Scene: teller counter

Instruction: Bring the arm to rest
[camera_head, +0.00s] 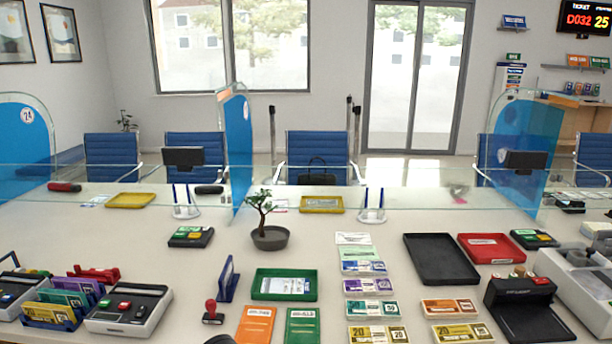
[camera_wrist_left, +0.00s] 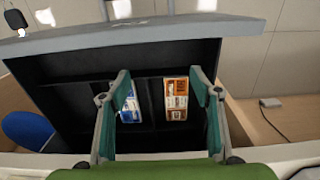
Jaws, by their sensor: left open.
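My left gripper (camera_wrist_left: 159,82) shows in the left wrist view, with its two teal-padded fingers spread apart and nothing between them. It faces a black drawer (camera_wrist_left: 72,72) with compartments. A blue banknote bundle (camera_wrist_left: 130,103) lies in one compartment, partly covered by the left finger. An orange banknote bundle (camera_wrist_left: 176,98) lies in another, seen between the fingers. Whether the fingers reach inside the drawer I cannot tell. Neither gripper can be made out in the head view, and my right gripper is in no view.
The counter (camera_head: 190,262) holds a potted plant (camera_head: 270,237), a green tray (camera_head: 284,296), a black tray (camera_head: 441,270), a red tray (camera_head: 491,260) and several note bundles (camera_head: 370,308). Glass and blue partitions (camera_head: 238,150) stand along its far side. A grey edge (camera_wrist_left: 130,38) runs across the drawer's far side.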

